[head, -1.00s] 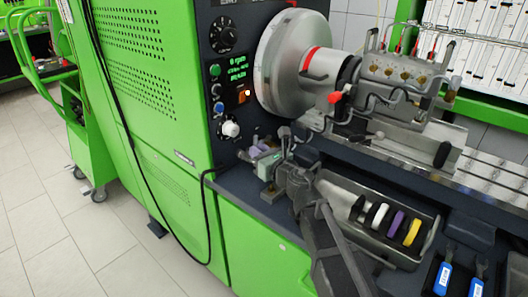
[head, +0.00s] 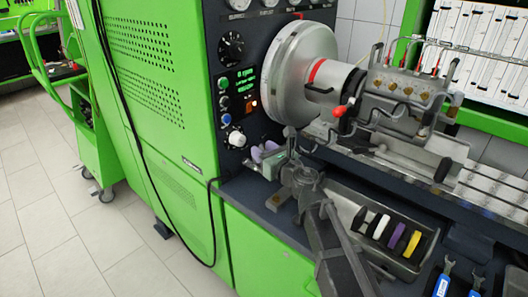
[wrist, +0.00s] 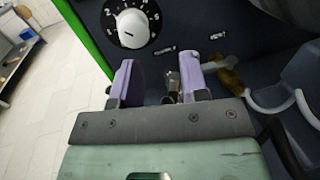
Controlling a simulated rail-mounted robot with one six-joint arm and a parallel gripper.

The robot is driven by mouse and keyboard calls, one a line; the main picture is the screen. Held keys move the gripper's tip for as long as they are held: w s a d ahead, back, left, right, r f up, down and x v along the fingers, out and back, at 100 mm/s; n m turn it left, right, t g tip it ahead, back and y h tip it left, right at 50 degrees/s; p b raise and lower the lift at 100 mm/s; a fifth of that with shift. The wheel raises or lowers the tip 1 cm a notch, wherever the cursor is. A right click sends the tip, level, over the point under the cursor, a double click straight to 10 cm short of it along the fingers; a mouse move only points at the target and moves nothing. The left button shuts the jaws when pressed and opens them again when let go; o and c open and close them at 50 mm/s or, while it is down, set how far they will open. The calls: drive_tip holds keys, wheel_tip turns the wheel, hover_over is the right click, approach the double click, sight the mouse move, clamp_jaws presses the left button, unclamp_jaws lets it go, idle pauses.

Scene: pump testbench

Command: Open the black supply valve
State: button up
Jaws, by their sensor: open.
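My gripper (head: 265,151) is at the lower part of the dark control panel, below the white knob. In the wrist view its two purple fingers (wrist: 158,82) stand apart, open. A small metallic fitting with a dark part (wrist: 172,86) shows in the gap between them, and neither finger clearly touches it. I cannot tell for sure whether this is the black supply valve; its lower part is hidden by my gripper. A brass fitting with a pale grey lever (wrist: 230,74) sits just right of the right finger. In the head view my gripper and arm cover this area.
A white dial knob (wrist: 134,28) is above the fingers. A pale curved pipe (wrist: 278,106) lies to the right. The large grey flywheel (head: 300,75) and the pump (head: 395,95) are right of the panel. A tray with coloured rings (head: 345,195) stands at front right.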

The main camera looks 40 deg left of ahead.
wheel_tip(320, 180, up, 16)
drive_tip(key=p, duration=1.4)
drive_tip(key=shift+r, duration=0.2)
drive_tip(key=shift+f, duration=0.1)
drive_tip(key=shift+c, duration=0.3)
